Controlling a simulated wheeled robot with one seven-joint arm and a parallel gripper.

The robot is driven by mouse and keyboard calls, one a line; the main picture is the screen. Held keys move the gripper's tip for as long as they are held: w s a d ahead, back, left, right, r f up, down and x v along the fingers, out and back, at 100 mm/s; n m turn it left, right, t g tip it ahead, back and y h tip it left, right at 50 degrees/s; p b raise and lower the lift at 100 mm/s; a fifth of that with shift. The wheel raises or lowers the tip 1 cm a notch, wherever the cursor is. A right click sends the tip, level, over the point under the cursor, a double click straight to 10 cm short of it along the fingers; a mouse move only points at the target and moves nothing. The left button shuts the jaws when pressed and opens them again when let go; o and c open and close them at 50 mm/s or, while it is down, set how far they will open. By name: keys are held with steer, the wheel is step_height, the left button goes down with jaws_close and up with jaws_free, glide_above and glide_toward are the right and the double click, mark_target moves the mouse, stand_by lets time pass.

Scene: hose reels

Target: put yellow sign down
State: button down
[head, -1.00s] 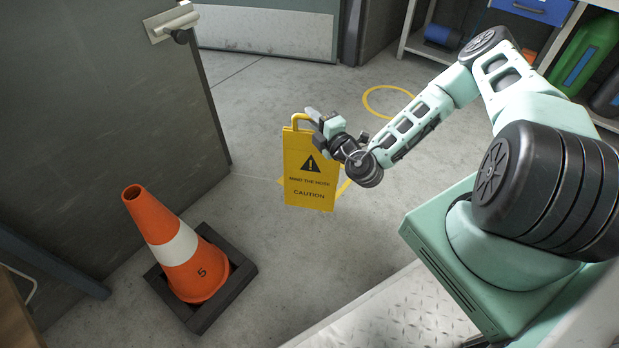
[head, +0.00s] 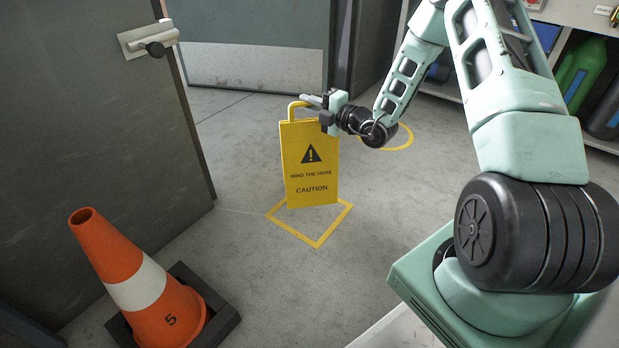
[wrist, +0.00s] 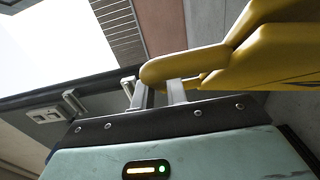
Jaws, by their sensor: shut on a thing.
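The yellow sign (head: 310,180) reads "MIND THE HOSE CAUTION" and is upright in the head view. My gripper (head: 312,101) is shut on the handle at its top. In the wrist view, the two fingers (wrist: 158,94) close on the yellow handle (wrist: 185,68). A yellow square outline (head: 318,242) is marked on the floor around the sign's lower end. The sign hides the back of this outline. I cannot tell whether the sign's bottom touches the floor.
An orange and white cone (head: 140,284) stands on a dark base at lower left, near a grey door (head: 90,120). A yellow floor ring (head: 402,140) lies behind my arm. Shelves (head: 600,145) with bottles are at right. Floor around the square is clear.

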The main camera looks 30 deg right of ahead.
mark_target(315, 135)
step_height(315, 135, down, 9)
steer(key=b, duration=0.5)
steer(key=shift+f+b, duration=0.1)
steer(key=shift+b, duration=0.3)
steer(key=c, duration=1.4)
jaws_free()
